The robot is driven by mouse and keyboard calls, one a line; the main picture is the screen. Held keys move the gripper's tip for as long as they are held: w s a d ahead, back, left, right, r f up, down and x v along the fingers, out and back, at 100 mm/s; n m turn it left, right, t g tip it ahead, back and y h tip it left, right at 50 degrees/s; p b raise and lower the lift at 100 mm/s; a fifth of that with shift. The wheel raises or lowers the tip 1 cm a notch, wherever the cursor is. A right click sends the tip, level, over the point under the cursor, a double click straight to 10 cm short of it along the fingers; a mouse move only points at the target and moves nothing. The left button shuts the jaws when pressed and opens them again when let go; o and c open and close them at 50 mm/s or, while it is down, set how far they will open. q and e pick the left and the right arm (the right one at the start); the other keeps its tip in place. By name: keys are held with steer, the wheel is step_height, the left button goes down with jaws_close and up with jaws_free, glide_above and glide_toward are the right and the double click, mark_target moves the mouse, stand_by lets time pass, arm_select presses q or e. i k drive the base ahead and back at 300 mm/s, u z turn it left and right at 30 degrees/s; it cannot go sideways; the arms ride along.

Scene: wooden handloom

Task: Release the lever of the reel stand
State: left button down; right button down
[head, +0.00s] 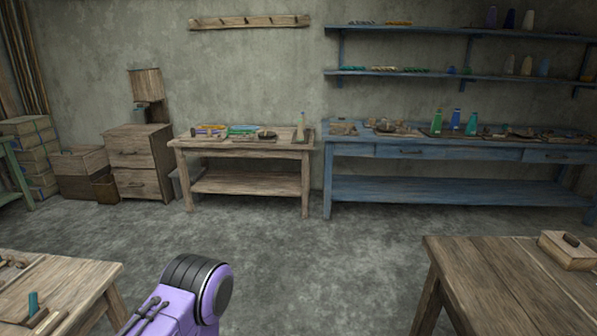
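I cannot clearly make out a reel stand or its lever in the head view. A small upright item with a pale yellow-green cone (301,127) stands at the right end of the wooden table (245,151) by the back wall. It is too small to tell whether it has a lever. A purple and black part of my own arm shows at the bottom, left of the middle. Neither of my grippers is in view.
A blue workbench (450,152) with cones and small tools stands right of the wooden table. Wooden tables fill the lower left (75,277) and lower right (490,290) corners; the right one bears a wooden box (570,252). The grey floor (330,260) between is clear.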

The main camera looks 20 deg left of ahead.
mark_target(32, 297)
steer(key=u, duration=0.45)
steer(key=i, duration=0.95)
steer(key=u, duration=1.75)
steer(key=i, duration=0.8)
steer(key=u, duration=0.65)
steer(key=i, duration=0.5)
